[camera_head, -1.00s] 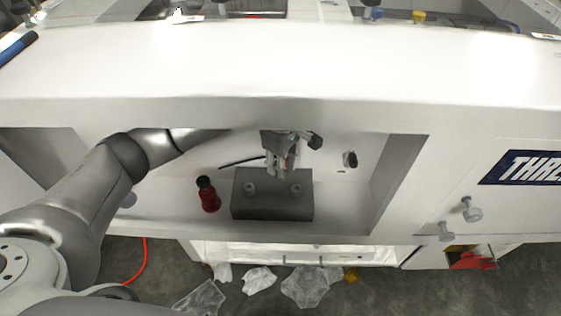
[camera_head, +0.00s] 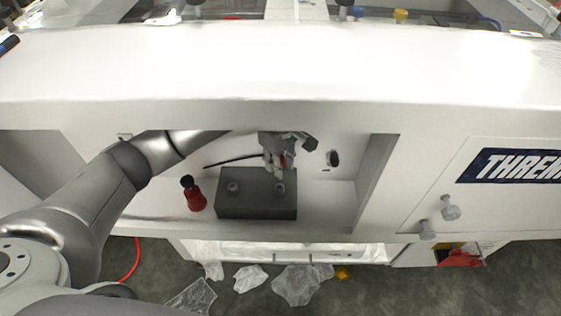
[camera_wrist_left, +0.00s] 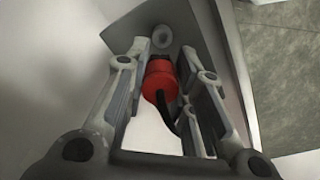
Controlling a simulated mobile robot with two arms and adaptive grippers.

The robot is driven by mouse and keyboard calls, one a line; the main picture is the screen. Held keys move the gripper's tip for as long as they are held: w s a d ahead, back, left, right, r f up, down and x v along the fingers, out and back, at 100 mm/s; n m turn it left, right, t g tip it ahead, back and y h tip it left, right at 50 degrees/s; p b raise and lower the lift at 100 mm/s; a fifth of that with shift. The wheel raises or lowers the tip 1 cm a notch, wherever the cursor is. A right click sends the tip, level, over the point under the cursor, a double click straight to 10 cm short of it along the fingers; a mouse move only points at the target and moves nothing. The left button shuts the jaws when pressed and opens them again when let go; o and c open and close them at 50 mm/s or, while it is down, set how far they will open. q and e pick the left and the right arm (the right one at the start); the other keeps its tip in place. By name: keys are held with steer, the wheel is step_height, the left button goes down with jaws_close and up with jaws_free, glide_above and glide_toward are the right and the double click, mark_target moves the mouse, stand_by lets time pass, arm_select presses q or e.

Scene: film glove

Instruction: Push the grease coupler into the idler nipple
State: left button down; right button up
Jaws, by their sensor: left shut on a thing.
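The grease coupler is a red cylinder (camera_wrist_left: 160,80) with a black hose at its near end, between the fingers of my left gripper (camera_wrist_left: 163,72) in the left wrist view. In the head view, my left gripper (camera_head: 279,168) points down over the right part of a dark grey block (camera_head: 256,207). Two pale round nipples stand on the block, a left one (camera_head: 232,187) and a right one (camera_head: 280,189). The coupler is close above the right one; contact cannot be told. A round nipple (camera_wrist_left: 162,36) shows just beyond the coupler in the wrist view.
The block sits in a white recess with an overhanging top edge and side walls. A red bottle with a black cap (camera_head: 194,196) stands left of the block. A black hose (camera_head: 232,160) runs behind it. A dark knob (camera_head: 333,158) is on the back wall at right.

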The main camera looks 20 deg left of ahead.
arm_select(q)
steer(key=shift+s+f+b, duration=0.15)
steer(key=shift+f+b, duration=1)
steer(key=shift+f, duration=1.35)
steer(key=shift+d, duration=0.1)
steer(key=shift+b, duration=0.7)
steer(key=shift+f+b, duration=1.2)
steer(key=shift+b, duration=0.05)
steer(key=shift+f, duration=0.1)
steer(key=shift+f+b, duration=0.2)
steer(key=shift+b, duration=0.1)
steer(key=c, duration=1.1)
jaws_free()
steer(key=shift+c, duration=0.2)
